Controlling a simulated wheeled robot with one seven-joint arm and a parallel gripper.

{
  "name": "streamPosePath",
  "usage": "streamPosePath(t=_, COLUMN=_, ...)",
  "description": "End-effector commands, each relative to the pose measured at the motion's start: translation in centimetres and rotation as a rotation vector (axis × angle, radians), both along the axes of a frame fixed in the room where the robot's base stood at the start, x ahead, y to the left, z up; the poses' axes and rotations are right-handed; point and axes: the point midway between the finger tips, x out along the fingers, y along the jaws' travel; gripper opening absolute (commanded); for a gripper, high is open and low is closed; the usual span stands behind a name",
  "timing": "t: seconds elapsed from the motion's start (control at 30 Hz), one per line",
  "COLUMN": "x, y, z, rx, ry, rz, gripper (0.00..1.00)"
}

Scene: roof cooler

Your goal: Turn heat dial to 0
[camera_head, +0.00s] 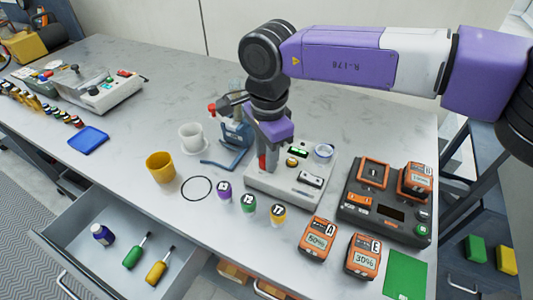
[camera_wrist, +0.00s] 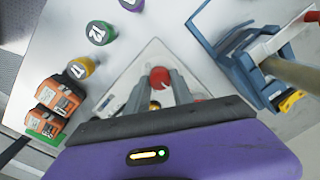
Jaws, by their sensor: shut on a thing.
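The white device (camera_head: 283,190) stands near the table's front edge, with a lit green display, a yellow knob (camera_head: 292,162) and a dark switch panel. A red knob (camera_head: 262,163) is at its left end; I take it to be the heat dial. My gripper (camera_head: 266,152) reaches down over this end, shut on the red knob. In the wrist view the round red top of the knob (camera_wrist: 159,77) sits between the two grey fingers of my gripper (camera_wrist: 160,82). The dial's markings cannot be read in either view.
A blue stand (camera_head: 236,135) is close behind my gripper. Several numbered bottles (camera_head: 248,203) stand in front of the device. Orange battery packs (camera_head: 317,238) and a dark charger (camera_head: 383,212) are to the right. A drawer (camera_head: 125,245) is open at front left.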

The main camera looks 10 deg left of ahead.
Motion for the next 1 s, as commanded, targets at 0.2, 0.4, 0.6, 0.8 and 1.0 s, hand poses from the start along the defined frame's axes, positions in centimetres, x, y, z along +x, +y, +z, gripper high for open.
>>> streamPosePath(t=0.2, x=0.03, y=0.13, z=0.12, rx=0.004, ry=-0.002, rz=0.013, gripper=0.00)
streamPosePath(t=0.4, x=0.04, y=0.13, z=0.12, rx=0.004, ry=-0.002, rz=0.012, gripper=0.00)
streamPosePath(t=0.6, x=0.03, y=0.11, z=0.10, rx=0.003, ry=-0.001, rz=0.012, gripper=0.50)
streamPosePath(t=0.8, x=0.01, y=0.06, z=0.05, rx=0.002, ry=0.000, rz=0.012, gripper=0.50)
streamPosePath(t=1.0, x=0.04, y=0.02, z=0.76, rx=0.002, ry=-0.001, rz=0.011, gripper=0.50)
